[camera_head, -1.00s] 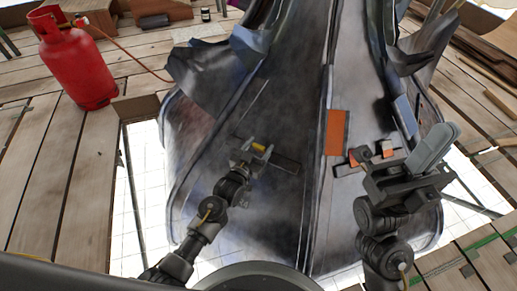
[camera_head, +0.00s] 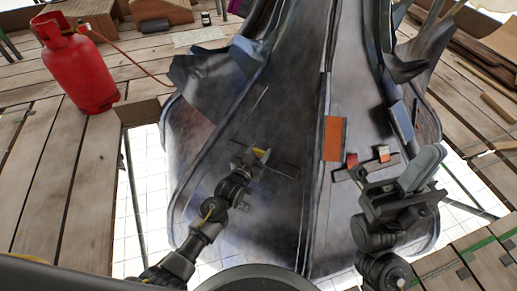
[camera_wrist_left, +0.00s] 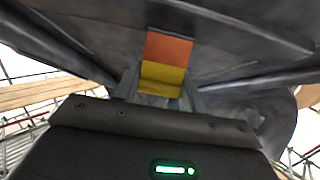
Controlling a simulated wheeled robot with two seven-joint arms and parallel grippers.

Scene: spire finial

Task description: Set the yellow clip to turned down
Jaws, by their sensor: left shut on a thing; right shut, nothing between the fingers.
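The yellow clip (camera_head: 260,152) sits on a dark strip on the left face of the dark metal spire. My left gripper (camera_head: 253,158) is shut on it, and its fingers hide much of it in the head view. In the left wrist view the yellow clip (camera_wrist_left: 162,78) shows between the fingers, with an orange patch (camera_wrist_left: 168,47) directly above it. I cannot tell the clip's exact angle. My right gripper (camera_head: 421,168) is shut and empty, in front of the spire's right face.
A red clip (camera_head: 352,159) and a pale-and-red clip (camera_head: 383,153) sit on a dark strip on the right face. An orange panel (camera_head: 335,138) is near the middle ridge. A red gas cylinder (camera_head: 78,66) with a hose stands on the planks at left.

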